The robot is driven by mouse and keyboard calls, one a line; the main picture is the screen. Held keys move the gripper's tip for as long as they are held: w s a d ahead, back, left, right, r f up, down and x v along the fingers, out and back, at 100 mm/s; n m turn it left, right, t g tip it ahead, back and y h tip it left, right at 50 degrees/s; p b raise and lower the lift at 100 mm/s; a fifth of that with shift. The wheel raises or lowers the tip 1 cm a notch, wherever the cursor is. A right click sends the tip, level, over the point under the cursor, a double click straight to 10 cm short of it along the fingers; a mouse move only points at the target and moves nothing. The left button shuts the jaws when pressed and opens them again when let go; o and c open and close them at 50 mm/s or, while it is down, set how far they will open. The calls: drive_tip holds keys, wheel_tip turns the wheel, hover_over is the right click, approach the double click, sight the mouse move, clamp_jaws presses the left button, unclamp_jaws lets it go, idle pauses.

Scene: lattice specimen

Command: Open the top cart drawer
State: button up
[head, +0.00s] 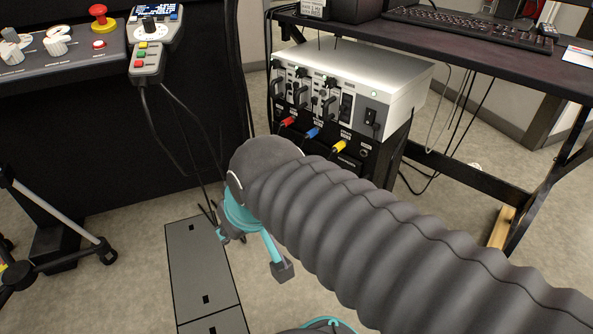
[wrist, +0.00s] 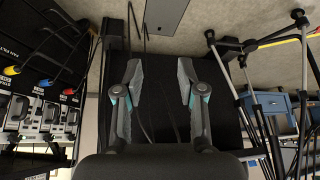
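My gripper (wrist: 160,75) is open in the wrist view, with its two fingers wide apart and nothing between them. In the head view a thick ribbed grey sleeve on my arm hides most of the gripper. A small blue cabinet (wrist: 270,103), which may be the cart, shows upside down at the right of the wrist view. It is apart from my gripper and partly behind tripod legs. Its drawer fronts are too small to tell which is the top one or whether any is open. I cannot make out this cabinet in the head view.
A white-topped instrument (head: 350,80) with coloured plugs stands beside a dark desk (head: 480,50) with a keyboard (head: 465,25). A control console (head: 60,60) with a red button is at upper left. Tripod legs (head: 60,225) and hanging cables are near. A grey plate (head: 200,265) lies on the floor.

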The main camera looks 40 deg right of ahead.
drive_tip(key=w+a+r+n+t+y, duration=0.1)
drive_tip(key=w+a+t, duration=0.1)
drive_tip(key=w, duration=0.9)
drive_tip(key=w+d+f+t+h+p, duration=0.1)
drive_tip(key=w+d+f, duration=0.1)
drive_tip(key=w, duration=0.5)
drive_tip(key=w+d+f+t+h+p, duration=0.1)
drive_tip(key=w+d+f, duration=0.15)
drive_tip(key=w, duration=0.55)
drive_tip(key=w+d+f+t+h, duration=0.1)
drive_tip(key=w+d, duration=0.1)
drive_tip(key=w, duration=0.5)
drive_tip(key=w+d+f+g+h+p, duration=0.2)
drive_tip(key=w+d+f+h, duration=0.2)
drive_tip(key=d+f+h, duration=0.55)
drive_tip(key=s+d+f+g+h, duration=0.2)
drive_tip(key=s+d+f+g, duration=0.1)
drive_tip(key=s+d+f, duration=0.3)
drive_tip(key=s+d+f+g+h, duration=0.2)
drive_tip(key=s+d+f+g, duration=0.2)
drive_tip(key=f, duration=0.4)
drive_tip(key=shift+n, duration=0.3)
drive_tip(key=x, duration=0.9)
drive_tip(key=w+r+x, duration=0.1)
drive_tip(key=x, duration=0.3)
drive_tip(key=shift+d+f+b, duration=0.15)
drive_tip(key=shift+d+b, duration=0.15)
drive_tip(key=shift+d, duration=0.05)
clamp_jaws()
